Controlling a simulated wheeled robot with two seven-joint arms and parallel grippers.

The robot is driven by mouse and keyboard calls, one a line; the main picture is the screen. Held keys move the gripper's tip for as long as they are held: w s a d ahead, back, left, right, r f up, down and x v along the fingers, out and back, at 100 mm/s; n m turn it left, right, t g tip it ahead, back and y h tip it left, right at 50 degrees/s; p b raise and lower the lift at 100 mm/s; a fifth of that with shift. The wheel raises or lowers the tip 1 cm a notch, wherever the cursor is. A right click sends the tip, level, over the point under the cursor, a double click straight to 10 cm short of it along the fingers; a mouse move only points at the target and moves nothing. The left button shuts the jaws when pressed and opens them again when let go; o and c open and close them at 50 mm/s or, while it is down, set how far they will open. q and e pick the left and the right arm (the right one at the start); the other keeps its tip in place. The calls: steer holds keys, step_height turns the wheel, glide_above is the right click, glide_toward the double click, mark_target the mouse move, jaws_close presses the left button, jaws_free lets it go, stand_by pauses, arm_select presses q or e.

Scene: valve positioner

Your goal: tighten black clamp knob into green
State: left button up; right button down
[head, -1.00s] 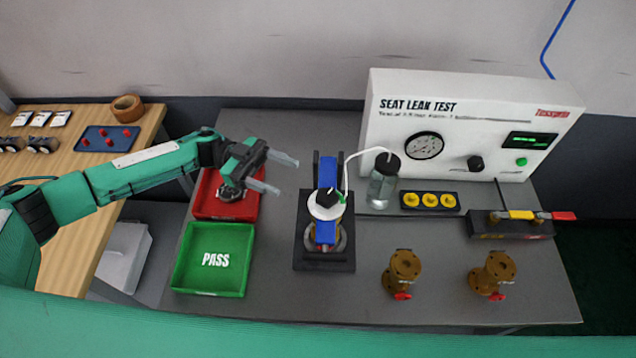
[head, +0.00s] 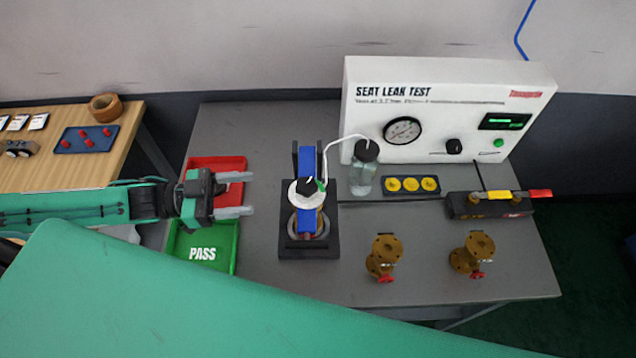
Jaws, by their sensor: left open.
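The black clamp knob (head: 307,185) sits on top of a round white dial (head: 294,193) on the test clamp. A small green patch (head: 321,186) shows at the dial's right edge. The knob's pointer is too small to read surely. The clamp has blue parts (head: 308,160) and a black base (head: 309,251), with a metal ring low inside it. My left gripper (head: 250,198) is open and empty, left of the clamp, its two fingers pointing right toward the knob with a gap between. My right gripper is not in view.
The red tray (head: 217,163) and green PASS tray (head: 202,268) lie under my left gripper and arm. A glass bottle (head: 362,179) with a white tube stands right of the clamp. Two brass valves (head: 383,256) stand front right. The white leak tester (head: 440,100) is behind.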

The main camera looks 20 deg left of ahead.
mark_target(308, 184)
arm_select(q)
steer(key=p+x, duration=0.4)
steer(key=x, duration=0.8)
steer(key=shift+w+d+r, duration=0.1)
steer(key=shift+d+r, duration=0.05)
steer(key=shift+d, duration=0.05)
steer(key=shift+w+d, duration=0.2)
steer(key=shift+d, duration=0.4)
steer(key=c, duration=1)
steer(key=shift+o, duration=0.2)
